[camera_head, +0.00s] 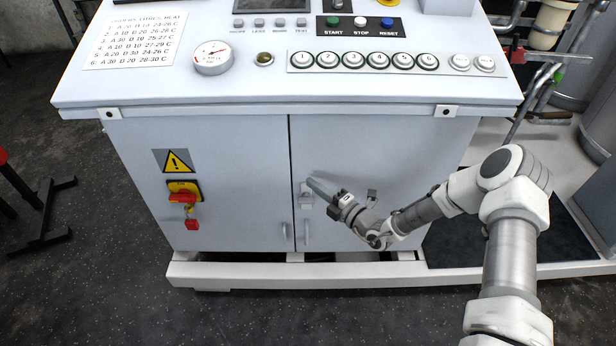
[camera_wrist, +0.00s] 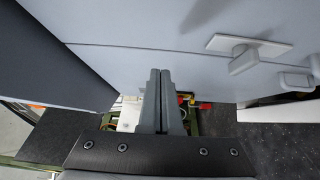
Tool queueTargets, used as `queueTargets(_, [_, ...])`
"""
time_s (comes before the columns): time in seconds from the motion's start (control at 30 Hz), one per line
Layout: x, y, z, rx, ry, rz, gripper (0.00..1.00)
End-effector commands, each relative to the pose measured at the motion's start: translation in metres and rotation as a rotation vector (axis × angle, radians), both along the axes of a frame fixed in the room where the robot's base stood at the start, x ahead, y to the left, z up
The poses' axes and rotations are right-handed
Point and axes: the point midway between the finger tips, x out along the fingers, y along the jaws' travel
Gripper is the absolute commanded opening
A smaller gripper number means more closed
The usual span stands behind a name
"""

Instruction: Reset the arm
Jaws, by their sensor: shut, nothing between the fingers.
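My arm reaches in from the lower right of the head view. My gripper (camera_head: 312,184) is in front of the right door of the white control cabinet (camera_head: 385,150), close to the door latch (camera_head: 305,197). In the wrist view my gripper (camera_wrist: 160,75) shows its two fingers pressed together with nothing between them. The cabinet face (camera_wrist: 150,25) fills the upper part of that view, and the latch (camera_wrist: 248,50) is to the right of the fingers. I cannot tell whether the gripper touches the cabinet.
The cabinet top carries a gauge (camera_head: 213,57), a row of numbered buttons and start, stop and reset buttons. A red and yellow switch (camera_head: 184,195) is on the left door. A dark mat (camera_head: 460,240) and metal drums stand at the right. Floor at front left is clear.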

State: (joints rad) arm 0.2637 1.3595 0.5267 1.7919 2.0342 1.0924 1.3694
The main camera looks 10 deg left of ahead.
Motion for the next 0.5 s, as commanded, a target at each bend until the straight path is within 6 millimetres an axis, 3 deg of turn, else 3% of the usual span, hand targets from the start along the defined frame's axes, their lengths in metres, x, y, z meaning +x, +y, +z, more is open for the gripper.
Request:
queueTargets(0.03, [-0.006, -0.014, 0.003, 0.0, 0.004, -0.006, 0.0])
queueTargets(0.2, [-0.025, -0.044, 0.002, -0.001, 0.003, -0.004, 0.0])
queueTargets(0.5, [-0.04, -0.068, 0.0, 0.0, 0.002, -0.001, 0.0])
